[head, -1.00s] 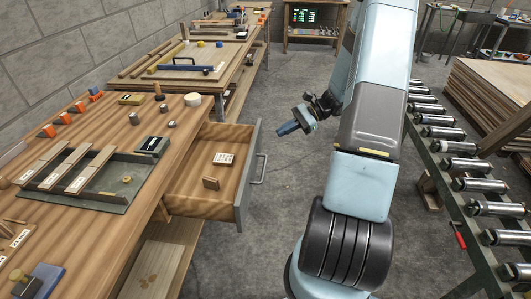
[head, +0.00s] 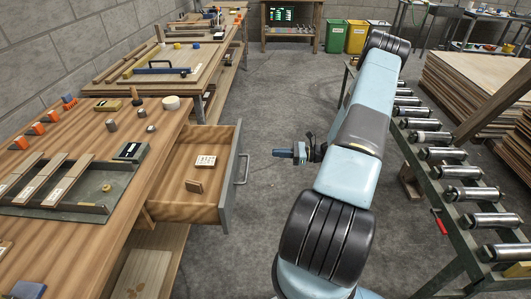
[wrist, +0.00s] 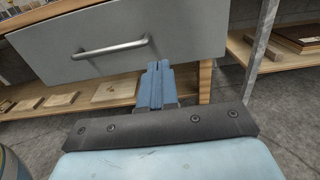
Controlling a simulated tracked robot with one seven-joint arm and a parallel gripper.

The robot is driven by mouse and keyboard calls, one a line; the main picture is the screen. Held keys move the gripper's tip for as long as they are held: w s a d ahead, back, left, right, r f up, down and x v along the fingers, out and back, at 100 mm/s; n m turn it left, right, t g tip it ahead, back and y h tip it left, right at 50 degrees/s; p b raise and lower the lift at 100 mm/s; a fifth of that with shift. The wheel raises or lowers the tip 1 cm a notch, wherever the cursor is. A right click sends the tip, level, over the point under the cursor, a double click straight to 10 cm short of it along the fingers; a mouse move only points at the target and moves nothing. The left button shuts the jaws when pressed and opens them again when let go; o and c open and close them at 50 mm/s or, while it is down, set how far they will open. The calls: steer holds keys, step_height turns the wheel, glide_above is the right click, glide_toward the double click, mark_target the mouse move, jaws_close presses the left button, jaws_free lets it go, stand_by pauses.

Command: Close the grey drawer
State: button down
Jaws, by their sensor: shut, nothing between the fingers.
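The grey drawer (head: 229,178) stands open, pulled out of the wooden workbench to the right in the head view. Its grey front carries a metal bar handle (head: 243,169). Inside lie a white labelled card (head: 205,161) and a small brown block (head: 194,186). My gripper (head: 276,153) is shut and empty, to the right of the drawer front and apart from it, pointing toward it. In the wrist view, the grey front (wrist: 190,35) fills the upper middle, with its handle (wrist: 112,48) left of my gripper's fingers (wrist: 153,68).
The workbench (head: 85,135) on the left holds a metal tray (head: 85,202), wooden strips and several small parts. A roller conveyor (head: 450,180) runs along the right, beside stacked veneer sheets (head: 475,85).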

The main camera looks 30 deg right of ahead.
steer(key=x, duration=1.3)
